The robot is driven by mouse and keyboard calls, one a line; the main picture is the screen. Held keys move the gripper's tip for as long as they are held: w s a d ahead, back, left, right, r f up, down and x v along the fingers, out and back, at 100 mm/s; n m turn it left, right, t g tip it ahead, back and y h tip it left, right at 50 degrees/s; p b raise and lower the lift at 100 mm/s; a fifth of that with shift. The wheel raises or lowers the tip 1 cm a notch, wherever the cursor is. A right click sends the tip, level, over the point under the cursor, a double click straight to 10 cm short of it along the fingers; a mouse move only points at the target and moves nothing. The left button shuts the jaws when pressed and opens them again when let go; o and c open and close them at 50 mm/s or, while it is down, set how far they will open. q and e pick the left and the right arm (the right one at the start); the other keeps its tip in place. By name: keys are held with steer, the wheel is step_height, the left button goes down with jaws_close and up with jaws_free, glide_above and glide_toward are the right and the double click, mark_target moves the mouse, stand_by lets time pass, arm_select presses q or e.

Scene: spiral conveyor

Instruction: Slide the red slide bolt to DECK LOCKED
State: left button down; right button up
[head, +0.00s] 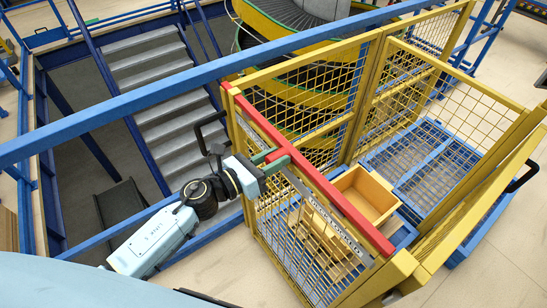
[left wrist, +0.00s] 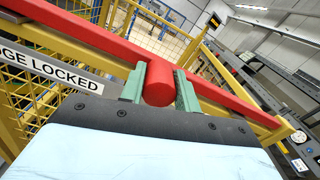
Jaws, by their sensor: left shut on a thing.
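The red slide bolt (head: 345,210) is a long red bar along the top of the near side of a yellow mesh cage (head: 308,255). A round red knob (left wrist: 159,84) sticks out from the bar toward my left wrist. My left gripper (head: 273,160) has its green fingers on either side of the knob, shut on it, as the left wrist view (left wrist: 160,90) shows. My right gripper is not in view.
Inside the cage, an open tan box (head: 370,192) stands near blue slatted decking (head: 425,165). A spiral conveyor (head: 290,22) rises behind. A blue rail (head: 120,100) crosses above a stairwell with grey stairs (head: 160,80) at left. Pale floor is open at lower right.

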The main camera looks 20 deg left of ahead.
arm_select(q)
steer(key=s+d, duration=0.1)
steer(key=d, duration=0.1)
steer(key=s+d, duration=0.3)
steer(key=shift+s+d+f, duration=0.1)
steer(key=shift+s+d, duration=0.2)
steer(key=shift+d, duration=0.1)
steer(key=c, duration=1.3)
jaws_free()
steer(key=shift+c, duration=0.2)
steer(key=o, duration=0.3)
steer(key=shift+s+d, duration=0.1)
steer(key=b, duration=0.4)
glide_toward(307, 172)
steer(key=v, duration=0.7)
